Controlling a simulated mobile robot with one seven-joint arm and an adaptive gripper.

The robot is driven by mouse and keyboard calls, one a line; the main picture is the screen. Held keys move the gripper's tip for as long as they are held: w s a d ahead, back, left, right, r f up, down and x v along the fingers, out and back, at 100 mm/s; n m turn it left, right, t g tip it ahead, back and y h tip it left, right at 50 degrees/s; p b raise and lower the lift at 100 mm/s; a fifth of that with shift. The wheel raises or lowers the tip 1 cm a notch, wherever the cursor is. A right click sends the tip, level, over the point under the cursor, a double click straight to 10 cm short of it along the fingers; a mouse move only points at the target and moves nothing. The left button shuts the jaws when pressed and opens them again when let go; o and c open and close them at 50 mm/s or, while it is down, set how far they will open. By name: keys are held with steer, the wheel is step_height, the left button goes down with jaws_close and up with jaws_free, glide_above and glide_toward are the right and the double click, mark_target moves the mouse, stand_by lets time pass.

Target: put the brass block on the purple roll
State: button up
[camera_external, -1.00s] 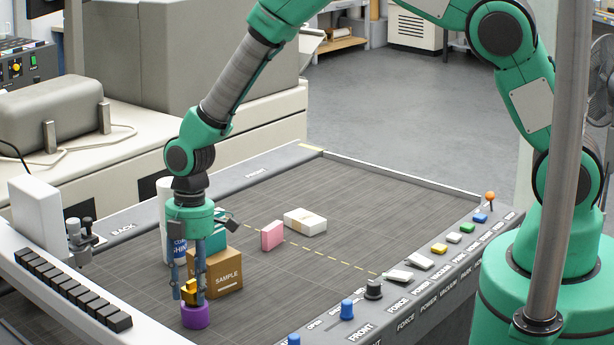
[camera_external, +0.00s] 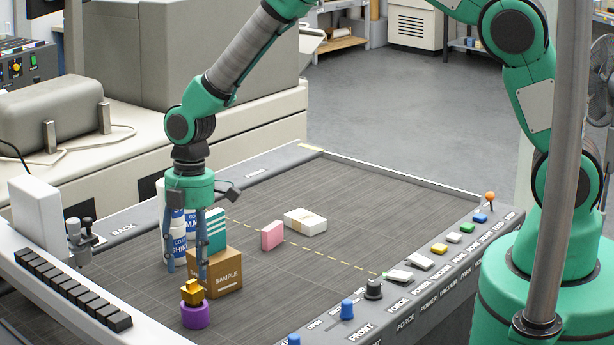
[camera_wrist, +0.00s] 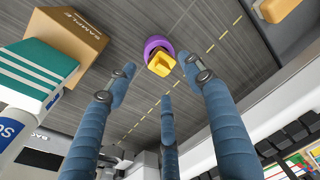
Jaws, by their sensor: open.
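The brass block (camera_external: 193,291) sits on top of the purple roll (camera_external: 195,315), which stands on the dark table near its front left. In the wrist view the yellow brass block (camera_wrist: 161,63) also shows on the purple roll (camera_wrist: 152,45), apart from my fingers. My gripper (camera_external: 187,277) is open and empty, raised above and slightly behind the block. In the wrist view my gripper's blue fingers (camera_wrist: 162,85) are spread, with nothing between them.
A cardboard SAMPLE box (camera_external: 222,276) with a teal striped box (camera_external: 217,230) on it stands right beside my gripper. White bottles (camera_external: 177,245) stand behind it. A pink block (camera_external: 272,235) and a white box (camera_external: 305,221) lie farther right. The table's right middle is clear.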

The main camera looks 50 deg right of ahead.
step_height(320, 180, up, 6)
steer(key=shift+d+b, duration=0.3)
steer(key=shift+d, duration=0.05)
steer(key=shift+w+r, duration=0.1)
stand_by(0.7)
steer(key=s+d+r+m+t, duration=0.1)
steer(key=s+d+r+m, duration=0.25)
steer(key=d+r, duration=0.4)
steer(key=s+d+r+m+t, duration=0.15)
steer(key=s+d+r, duration=0.3)
steer(key=r, duration=0.55)
steer(key=s+d+r+m+t, duration=0.1)
steer(key=s+d+r+m, duration=0.3)
steer(key=r, duration=0.5)
steer(key=s+d+r+m, duration=0.2)
steer(key=s+d, duration=0.2)
steer(key=s, duration=0.4)
steer(key=s+d+r+m+t, duration=0.1)
steer(key=s+d, duration=0.3)
steer(key=s, duration=0.4)
steer(key=s+d+r+m+t+h, duration=0.1)
steer(key=s+d+r+m, duration=0.3)
steer(key=s, duration=0.4)
steer(key=shift+d, duration=0.25)
steer(key=shift+f+t, duration=0.1)
steer(key=shift+t, duration=0.15)
